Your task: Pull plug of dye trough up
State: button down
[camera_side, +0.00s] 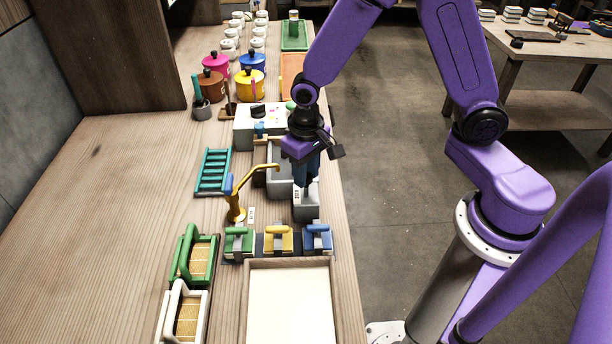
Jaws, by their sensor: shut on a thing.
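A grey trough (306,211) with a small white label stands near the right edge of the bench, below my gripper. A larger grey basin (272,182) stands just behind it to the left. My gripper (304,186) points straight down over the labelled trough, its dark blue fingers at the trough's opening. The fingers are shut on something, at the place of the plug. The plug itself is hidden by the fingers, so its height cannot be told.
A yellow tap (240,195) with a blue handle stands close left of my gripper. A teal rack (213,172) lies further left. Green, yellow and blue handled blocks (278,240) and a wooden tray (290,305) are in front. Coloured pots (250,82) stand behind.

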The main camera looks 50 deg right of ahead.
jog(key=shift+r, duration=0.3)
jog(key=c, duration=0.8)
grip_release()
notch_tip(320, 180, up, 17)
jog(key=shift+r, duration=0.2)
jog(key=s+d+f+n, duration=0.1)
jog(key=s+d+n, duration=0.1)
jog(key=s+n, duration=0.2)
jog(key=s+d+f+n, duration=0.1)
jog(key=s+n, duration=0.3)
jog(key=s, duration=0.6)
jog(key=s+d+f+n, duration=0.2)
jog(key=s+f+n, duration=0.1)
jog(key=s, duration=0.3)
jog(key=shift+s+d+f+n, duration=0.2)
jog(key=shift+s+d+n, duration=0.2)
jog(key=shift+n, duration=0.4)
